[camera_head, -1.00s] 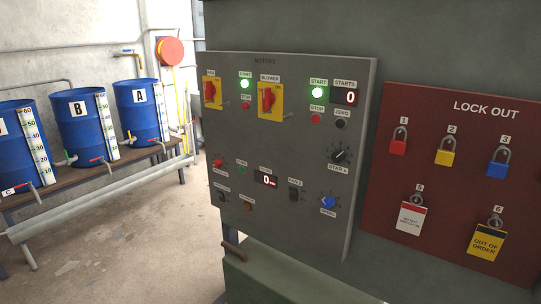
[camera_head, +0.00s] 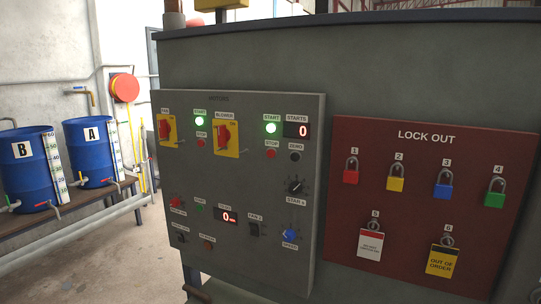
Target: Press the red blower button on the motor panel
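The grey motor panel (camera_head: 262,250) stands in the middle of the head view, facing me at a slant. The blower switch (camera_head: 224,135), a red handle on a yellow plate, is at its upper middle. Right of it are a lit green start button (camera_head: 270,127) and, below that, a small red stop button (camera_head: 271,154). Another red stop button (camera_head: 200,143) lies left of the blower switch, beside the fan switch (camera_head: 165,129). Nothing covers these controls. Neither gripper is in view.
A red lock-out board (camera_head: 400,215) with several padlocks hangs right of the panel. Blue barrels (camera_head: 88,150) stand on a bench at the left. A display (camera_head: 297,130) reading 0 and a black zero button (camera_head: 295,156) sit near the panel's right edge.

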